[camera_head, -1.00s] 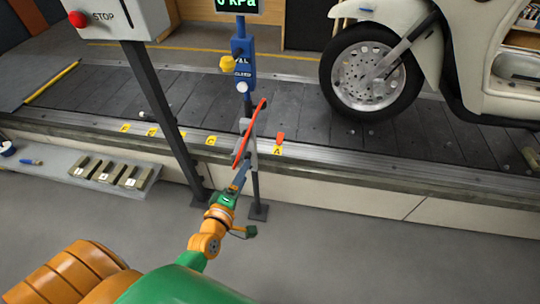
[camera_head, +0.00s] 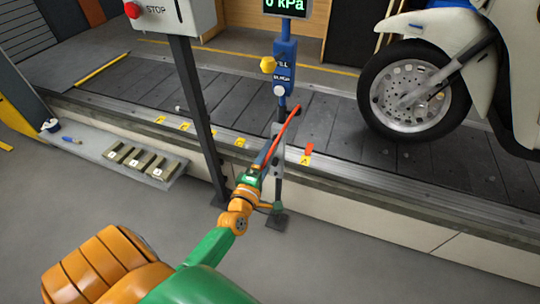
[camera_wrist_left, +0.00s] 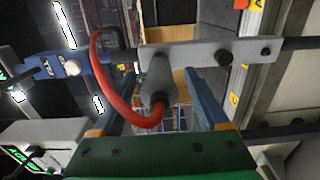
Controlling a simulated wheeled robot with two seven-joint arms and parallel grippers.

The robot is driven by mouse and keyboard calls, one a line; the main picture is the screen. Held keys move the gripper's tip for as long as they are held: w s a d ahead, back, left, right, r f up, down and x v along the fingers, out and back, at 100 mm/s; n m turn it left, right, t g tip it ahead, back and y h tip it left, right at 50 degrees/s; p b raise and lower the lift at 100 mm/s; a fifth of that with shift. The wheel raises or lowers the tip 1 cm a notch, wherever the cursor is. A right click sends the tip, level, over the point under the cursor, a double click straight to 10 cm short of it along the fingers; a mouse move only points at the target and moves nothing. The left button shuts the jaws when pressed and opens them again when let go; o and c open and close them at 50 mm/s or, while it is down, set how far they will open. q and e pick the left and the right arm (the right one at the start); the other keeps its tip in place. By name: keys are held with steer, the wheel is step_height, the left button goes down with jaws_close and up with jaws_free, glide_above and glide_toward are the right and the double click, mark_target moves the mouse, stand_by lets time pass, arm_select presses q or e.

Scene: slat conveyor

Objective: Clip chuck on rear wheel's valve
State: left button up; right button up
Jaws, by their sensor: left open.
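The chuck (camera_wrist_left: 158,82) appears as a grey piece at the end of the red hose (camera_wrist_left: 122,108), on a grey bracket (camera_wrist_left: 212,52) of the inflator stand. The hose also shows in the head view (camera_head: 285,133). My left gripper (camera_head: 268,152) is open in front of the stand. In the left wrist view its two blue fingers (camera_wrist_left: 162,95) are on either side of the chuck, with no clear contact. A scooter wheel (camera_head: 412,92) stands on the conveyor at the right; its valve is too small to make out. My right gripper is not in view.
The blue inflator post (camera_head: 284,68) carries a display (camera_head: 288,5) reading 0 kPa. A dark post with a STOP box (camera_head: 165,14) stands left of it. The floor in front is clear.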

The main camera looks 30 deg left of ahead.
arm_select(q)
steer(key=shift+b+x, duration=0.6)
steer(key=shift+x, duration=1.5)
jaws_close()
steer(key=shift+s, duration=0.1)
steer(key=shift+p+v, duration=1.2)
steer(key=shift+v, duration=1.65)
steer(key=shift+s, duration=0.1)
